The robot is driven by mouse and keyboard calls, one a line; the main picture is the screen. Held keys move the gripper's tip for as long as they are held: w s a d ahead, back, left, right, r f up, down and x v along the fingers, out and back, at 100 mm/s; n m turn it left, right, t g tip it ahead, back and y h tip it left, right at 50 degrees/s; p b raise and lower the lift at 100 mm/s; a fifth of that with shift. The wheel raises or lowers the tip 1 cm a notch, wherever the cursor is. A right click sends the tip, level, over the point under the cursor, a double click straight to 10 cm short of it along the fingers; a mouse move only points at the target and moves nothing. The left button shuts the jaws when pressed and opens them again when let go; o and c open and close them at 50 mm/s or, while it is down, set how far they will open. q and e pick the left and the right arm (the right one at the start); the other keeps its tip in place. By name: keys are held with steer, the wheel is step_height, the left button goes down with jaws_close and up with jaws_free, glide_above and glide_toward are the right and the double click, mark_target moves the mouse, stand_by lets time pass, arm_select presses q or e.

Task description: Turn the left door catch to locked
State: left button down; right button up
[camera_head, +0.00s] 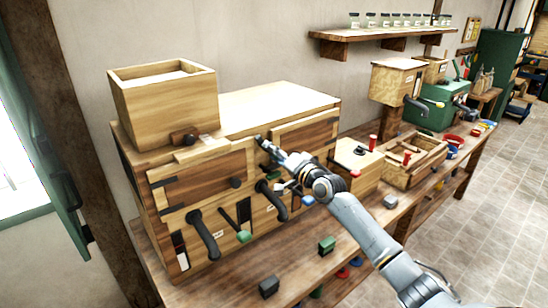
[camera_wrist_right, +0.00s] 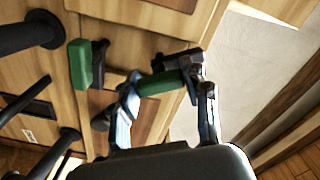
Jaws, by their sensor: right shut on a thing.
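The wooden cabinet (camera_head: 225,215) has a left door (camera_head: 205,180) and a right door (camera_head: 305,137), both looking closed. My right gripper (camera_head: 266,146) is at the upper front between the two doors. In the right wrist view its fingers (camera_wrist_right: 162,86) are shut around the green handle of a dark-based catch (camera_wrist_right: 158,84). The fingers partly cover this catch; I cannot read its locked mark. A second green-handled piece (camera_wrist_right: 80,65) is apart from the gripper in the right wrist view. My left gripper is not in view.
Black levers (camera_head: 203,235) stick out from the cabinet front below the doors. An open wooden hopper (camera_head: 165,100) stands on top. Small wooden boxes (camera_head: 357,165) stand right of the cabinet, and loose blocks (camera_head: 269,286) lie on the bench in front.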

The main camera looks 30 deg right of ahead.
steer(key=n+b, duration=0.1)
steer(key=n, duration=0.1)
steer(key=shift+f+n+b, duration=0.2)
steer(key=shift+n+b, duration=0.1)
steer(key=shift+n, duration=0.1)
steer(key=n+b, duration=0.1)
steer(key=n, duration=0.1)
steer(key=shift+n, duration=0.4)
steer(key=n+b, duration=0.1)
steer(key=n, duration=0.1)
steer(key=shift+r+n, duration=0.1)
steer(key=shift+n, duration=2)
steer(key=o, duration=1.2)
steer(key=shift+c, duration=0.2)
